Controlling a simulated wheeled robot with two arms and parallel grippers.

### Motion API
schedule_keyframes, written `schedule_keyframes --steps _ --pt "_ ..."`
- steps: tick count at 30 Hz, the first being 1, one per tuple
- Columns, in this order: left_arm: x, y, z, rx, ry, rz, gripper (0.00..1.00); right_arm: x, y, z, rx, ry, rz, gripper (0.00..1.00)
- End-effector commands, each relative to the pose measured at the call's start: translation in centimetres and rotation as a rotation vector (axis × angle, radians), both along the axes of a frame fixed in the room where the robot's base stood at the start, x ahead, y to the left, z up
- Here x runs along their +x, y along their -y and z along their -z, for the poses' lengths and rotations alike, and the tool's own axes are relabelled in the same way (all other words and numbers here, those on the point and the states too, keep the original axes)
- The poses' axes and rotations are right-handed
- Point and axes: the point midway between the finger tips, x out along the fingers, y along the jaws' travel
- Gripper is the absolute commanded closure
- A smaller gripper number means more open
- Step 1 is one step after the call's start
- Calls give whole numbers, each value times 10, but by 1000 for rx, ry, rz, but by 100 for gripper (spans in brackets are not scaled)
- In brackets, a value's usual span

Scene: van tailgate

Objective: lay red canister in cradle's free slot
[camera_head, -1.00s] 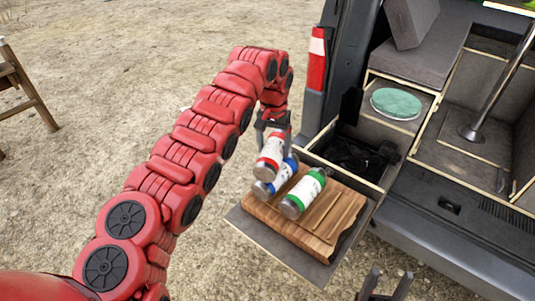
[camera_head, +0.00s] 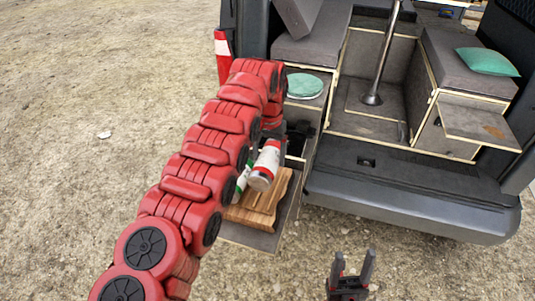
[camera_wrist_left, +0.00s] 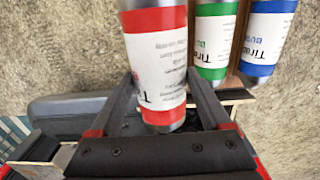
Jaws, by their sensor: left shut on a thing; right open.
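The red canister (camera_head: 264,166), white-labelled with red bands, is over the wooden cradle (camera_head: 262,213); I cannot tell if it touches it. My left gripper (camera_wrist_left: 164,100) is shut on the red canister (camera_wrist_left: 157,52), one finger on each side; my arm hides it in the head view. The green canister (camera_head: 242,180) lies in the cradle left of the red one, partly hidden. In the left wrist view the green canister (camera_wrist_left: 214,42) and blue canister (camera_wrist_left: 263,40) lie side by side, right of the red one. My right gripper (camera_head: 351,272) is open, empty, low in the head view.
The cradle sits on a pulled-out drawer board (camera_head: 245,236) at the van's rear. The van's grey bumper (camera_head: 410,200) is to its right. A round green lid (camera_head: 304,86) and a metal post (camera_head: 384,55) stand behind. Bare ground lies to the left and in front.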

Motion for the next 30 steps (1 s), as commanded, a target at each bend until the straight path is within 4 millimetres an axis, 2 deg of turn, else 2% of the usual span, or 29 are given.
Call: schedule_keyframes --steps 6,18,30 --pt "0 0 16 0 0 0 98 0 0 12 0 0 0 41" --pt "0 -1 42 1 -2 -2 98 0 0 25 0 0 0 41" --pt "0 0 66 0 1 0 98 0 0 23 0 0 0 41"
